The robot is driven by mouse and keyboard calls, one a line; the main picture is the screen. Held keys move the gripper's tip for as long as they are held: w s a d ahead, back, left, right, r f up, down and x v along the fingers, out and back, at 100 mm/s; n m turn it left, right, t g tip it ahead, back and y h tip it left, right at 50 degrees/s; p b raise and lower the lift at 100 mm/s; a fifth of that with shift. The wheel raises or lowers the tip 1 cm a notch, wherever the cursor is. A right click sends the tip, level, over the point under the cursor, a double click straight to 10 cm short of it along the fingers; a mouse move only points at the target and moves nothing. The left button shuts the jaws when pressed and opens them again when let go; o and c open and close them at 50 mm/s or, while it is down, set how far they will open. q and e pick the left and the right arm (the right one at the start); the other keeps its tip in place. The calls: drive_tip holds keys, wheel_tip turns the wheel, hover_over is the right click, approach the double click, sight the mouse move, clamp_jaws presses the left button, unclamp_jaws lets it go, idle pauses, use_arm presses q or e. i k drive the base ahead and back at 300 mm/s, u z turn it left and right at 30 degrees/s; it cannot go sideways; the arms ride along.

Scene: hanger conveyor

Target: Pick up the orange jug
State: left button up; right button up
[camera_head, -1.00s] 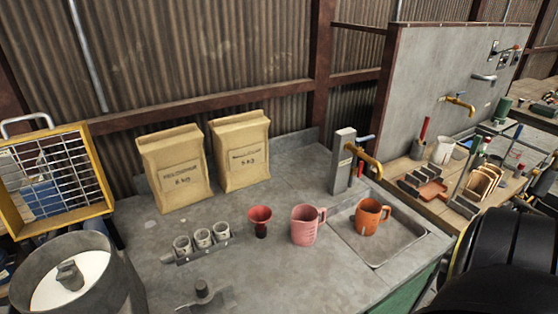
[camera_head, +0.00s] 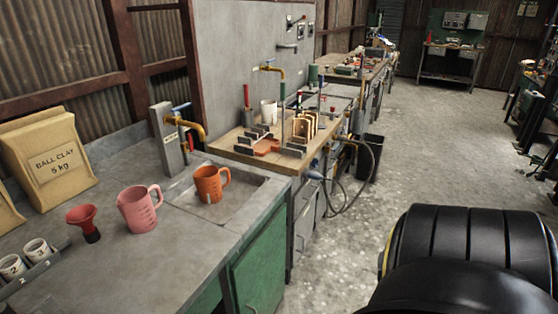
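The orange jug (camera_head: 209,185) stands upright in the shallow grey sink basin (camera_head: 242,194) of the counter, with its handle toward the right. A brass tap (camera_head: 190,127) on a grey post is behind it and a little to the left. A pink jug (camera_head: 138,210) stands on the counter to the left of the basin, apart from the orange jug. A black, ribbed part of my own arm fills the lower right, well away from the jug. Neither gripper's fingers can be seen.
A red funnel (camera_head: 84,222) and a rack of small numbered cups (camera_head: 36,251) are left of the pink jug. A clay bag (camera_head: 50,158) stands behind them. A wooden bench (camera_head: 240,147) with racks adjoins the counter. Concrete floor (camera_head: 345,235) lies open to the right.

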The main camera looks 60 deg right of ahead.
sight(207, 179)
drive_tip(key=z, duration=1.9)
drive_tip(key=i, duration=0.15)
drive_tip(key=u, duration=0.7)
